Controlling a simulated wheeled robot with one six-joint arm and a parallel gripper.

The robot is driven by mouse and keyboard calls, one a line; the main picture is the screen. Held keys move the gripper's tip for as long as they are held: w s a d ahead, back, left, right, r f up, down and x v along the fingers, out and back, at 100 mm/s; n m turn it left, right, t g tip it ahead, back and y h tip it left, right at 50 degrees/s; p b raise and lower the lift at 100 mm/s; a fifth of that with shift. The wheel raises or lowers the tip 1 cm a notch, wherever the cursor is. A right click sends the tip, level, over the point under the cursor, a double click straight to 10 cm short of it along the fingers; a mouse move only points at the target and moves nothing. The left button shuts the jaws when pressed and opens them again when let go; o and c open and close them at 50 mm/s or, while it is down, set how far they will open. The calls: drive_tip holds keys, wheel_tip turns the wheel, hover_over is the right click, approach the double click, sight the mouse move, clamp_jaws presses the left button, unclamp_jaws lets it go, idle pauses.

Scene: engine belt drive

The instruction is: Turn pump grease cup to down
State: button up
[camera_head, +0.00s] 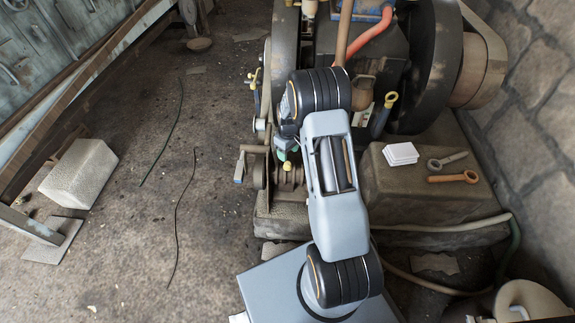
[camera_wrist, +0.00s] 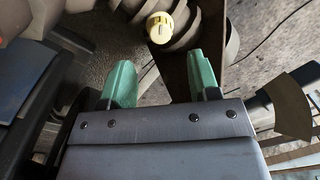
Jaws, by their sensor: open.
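A small yellow cap with a pale round face (camera_wrist: 160,27) shows at the top of the wrist view, by a grey ribbed part. It looks like the pump grease cup, but I cannot be sure. My gripper (camera_wrist: 159,62) is open, with its two green fingers apart and nothing between them. The cap lies beyond the fingertips, roughly in line with the gap, and does not touch them. In the head view my arm hides most of the gripper. A small yellow spot (camera_head: 287,166) shows beside a green finger there, close to the pump (camera_head: 262,172).
The large dark flywheel (camera_head: 435,60) stands behind my arm. A hose (camera_head: 440,226) runs along the ledge. The floor at left is mostly clear around a pale block (camera_head: 80,175).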

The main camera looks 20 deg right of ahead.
sight(288, 163)
wheel_tip(288, 163, down, 7)
drive_tip(key=shift+a+r+b, duration=0.1)
drive_tip(key=shift+r+b, duration=0.05)
drive_tip(key=shift+b, duration=0.85)
drive_tip(key=shift+c, duration=0.3)
drive_tip(key=c, duration=0.9)
drive_tip(key=shift+o, duration=0.2)
drive_tip(key=m+p, duration=0.1)
drive_tip(key=m, duration=0.2)
drive_tip(key=shift+r, duration=0.1)
drive_tip(key=shift+m+p, duration=0.65)
drive_tip(key=shift+m, duration=1.55)
